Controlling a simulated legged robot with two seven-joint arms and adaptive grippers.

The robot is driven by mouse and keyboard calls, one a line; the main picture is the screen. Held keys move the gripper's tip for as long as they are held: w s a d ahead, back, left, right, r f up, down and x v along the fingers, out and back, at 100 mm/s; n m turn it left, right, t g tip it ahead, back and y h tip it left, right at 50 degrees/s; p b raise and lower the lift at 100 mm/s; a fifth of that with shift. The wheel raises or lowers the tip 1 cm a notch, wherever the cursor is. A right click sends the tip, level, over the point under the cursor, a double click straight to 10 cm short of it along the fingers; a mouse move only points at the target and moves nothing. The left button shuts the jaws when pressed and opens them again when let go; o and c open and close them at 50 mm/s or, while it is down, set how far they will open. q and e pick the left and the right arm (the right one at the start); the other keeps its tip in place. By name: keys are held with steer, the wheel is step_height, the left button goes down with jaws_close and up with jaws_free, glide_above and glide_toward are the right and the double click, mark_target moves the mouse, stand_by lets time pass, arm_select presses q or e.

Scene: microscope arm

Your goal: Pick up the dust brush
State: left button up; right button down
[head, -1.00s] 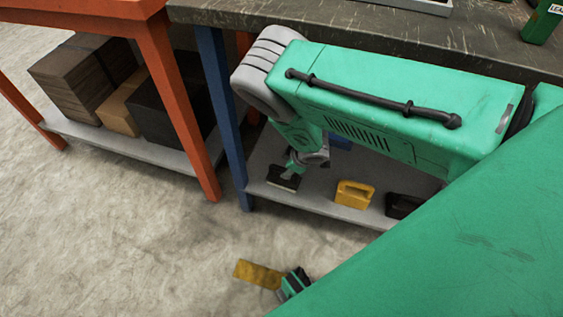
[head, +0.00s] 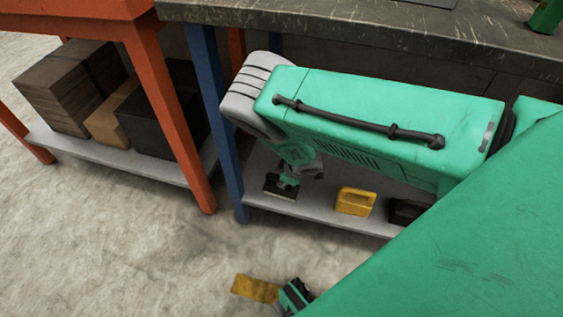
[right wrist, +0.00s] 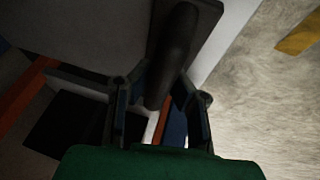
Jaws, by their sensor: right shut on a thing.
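The dust brush (head: 279,189) is a dark block with a pale lower edge, on or just above the grey lower shelf at its left end. I cannot tell whether it touches the shelf. In the right wrist view its dark rounded handle (right wrist: 174,60) runs between the fingers. My right gripper (head: 289,179) is over the brush, shut on its handle; it also shows in the right wrist view (right wrist: 160,100).
A blue table leg (head: 219,120) rises close left of the brush. The worktop (head: 400,30) is above. Boxes (head: 65,88) fill the left shelf.

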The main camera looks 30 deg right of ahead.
steer(key=shift+r+p, duration=0.35)
steer(key=shift+r, duration=0.15)
step_height(320, 180, up, 3)
steer(key=shift+s+r+p, duration=0.1)
steer(key=shift+s+p, duration=0.05)
steer(key=shift+p, duration=0.95)
steer(key=s+d+p, duration=0.1)
steer(key=s+p, duration=0.1)
steer(key=s, duration=0.6)
steer(key=s+d+p, duration=0.2)
steer(key=s+p, duration=0.1)
steer(key=s, duration=0.6)
steer(key=shift+s+d+f, duration=0.25)
steer(key=shift+d+f, duration=0.05)
steer(key=shift+f, duration=0.05)
